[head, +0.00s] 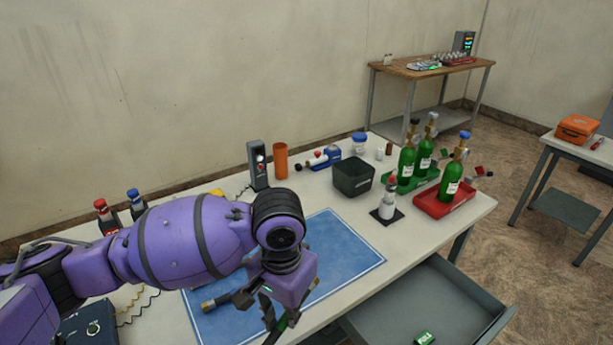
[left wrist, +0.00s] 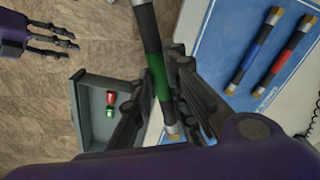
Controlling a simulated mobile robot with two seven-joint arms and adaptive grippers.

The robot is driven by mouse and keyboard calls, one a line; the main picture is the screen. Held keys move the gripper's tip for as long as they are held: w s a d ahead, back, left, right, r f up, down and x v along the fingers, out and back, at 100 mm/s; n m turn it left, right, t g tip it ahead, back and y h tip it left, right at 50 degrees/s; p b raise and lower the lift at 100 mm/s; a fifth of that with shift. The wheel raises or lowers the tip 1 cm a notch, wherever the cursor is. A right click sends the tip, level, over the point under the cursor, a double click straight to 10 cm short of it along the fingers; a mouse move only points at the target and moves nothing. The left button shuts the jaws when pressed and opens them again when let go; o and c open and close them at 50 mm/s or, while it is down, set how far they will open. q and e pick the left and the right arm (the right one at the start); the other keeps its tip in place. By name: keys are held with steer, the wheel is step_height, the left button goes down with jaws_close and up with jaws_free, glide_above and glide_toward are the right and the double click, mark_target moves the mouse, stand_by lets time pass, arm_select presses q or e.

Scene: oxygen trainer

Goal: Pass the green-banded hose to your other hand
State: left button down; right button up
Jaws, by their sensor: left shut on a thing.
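My left gripper (head: 277,318) is shut on the green-banded hose, above the front edge of the table. In the left wrist view the hose (left wrist: 153,60) is a black tube with a green band, held between the left gripper's fingers (left wrist: 160,103). Its upper end runs out of the picture; a metal end shows below the fingers. My right gripper (left wrist: 55,38) shows at the upper left of that view, apart from the hose, with its fingers spread and nothing between them. The right gripper is not visible in the head view.
A blue-banded hose (left wrist: 257,51) and a red-banded hose (left wrist: 287,58) lie on the blue mat (head: 345,262). An open grey drawer (head: 480,318) juts out below the table. A black bin (head: 352,181) and green cylinders (head: 452,180) stand toward the back right.

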arm_select(q)
steer(key=a+r+n, duration=0.6)
steer(key=a+r, duration=0.1)
steer(key=a, duration=0.5)
arm_select(e)
steer(key=shift+w+a+r, duration=0.1)
steer(key=shift+c, duration=0.2)
steer(key=w+r+n+t+y, duration=0.2)
steer(key=w+r+n+y, duration=0.3)
steer(key=w+r+n, duration=1.25)
steer(key=w+a+r+n+g+y, duration=0.1)
steer(key=a+r+n, duration=0.2)
steer(key=r, duration=0.8)
steer(key=a+r+n+g+y, duration=0.15)
steer(key=r+n, duration=0.25)
steer(key=r, duration=0.6)
steer(key=w+a+r+n+g+y, duration=0.1)
steer(key=a+r+n, duration=0.2)
steer(key=r, duration=0.8)
arm_select(q)
steer(key=w+d+r+m, duration=0.3)
steer(key=d+r+m, duration=0.5)
steer(key=d, duration=0.5)
step_height(320, 180, up, 3)
steer(key=shift+d+f, duration=0.2)
steer(key=shift+d, duration=0.2)
arm_select(e)
steer(key=x, duration=1.1)
steer(key=shift+a, duration=0.35)
